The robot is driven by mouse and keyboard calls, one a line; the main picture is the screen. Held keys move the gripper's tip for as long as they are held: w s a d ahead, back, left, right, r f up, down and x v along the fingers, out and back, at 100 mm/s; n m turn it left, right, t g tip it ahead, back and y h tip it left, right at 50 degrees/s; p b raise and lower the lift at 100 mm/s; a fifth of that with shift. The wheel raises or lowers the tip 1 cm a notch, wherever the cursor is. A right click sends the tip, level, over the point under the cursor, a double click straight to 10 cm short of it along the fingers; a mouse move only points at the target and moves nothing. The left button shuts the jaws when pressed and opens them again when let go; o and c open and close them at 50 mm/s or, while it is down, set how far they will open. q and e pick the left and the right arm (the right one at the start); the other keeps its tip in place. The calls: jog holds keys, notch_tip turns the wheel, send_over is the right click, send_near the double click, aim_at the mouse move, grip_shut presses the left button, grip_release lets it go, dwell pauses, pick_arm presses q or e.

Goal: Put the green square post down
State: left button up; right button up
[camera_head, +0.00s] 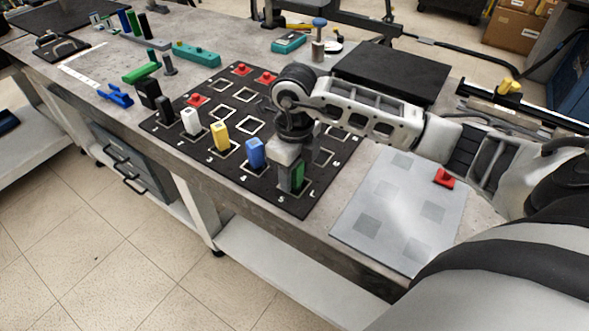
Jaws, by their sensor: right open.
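The green square post (298,176) stands upright at the near right end of the dark board (245,185), in the front row near the mark 5. My right gripper (291,178) points down over it with its jaws open and around or close beside the post. The fingers hide part of the post, so I cannot tell whether they touch it or how its base sits in its square. A blue post (256,153), a yellow post (220,137), a white post (190,121) and a black post (165,109) stand in the same row. My left gripper is out of view.
Red pieces (266,77) sit on the board's back and left squares. A grey sheet (404,212) with a red piece (443,177) lies to the right. A black slab (392,72) is behind my right arm. Green and blue parts (196,53) lie at the back left.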

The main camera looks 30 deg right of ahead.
jog(key=shift+r, duration=0.45)
notch_tip(320, 180, up, 11)
jog(key=shift+r+b, duration=0.15)
jog(key=shift+b, duration=0.3)
jog(key=shift+s, duration=0.1)
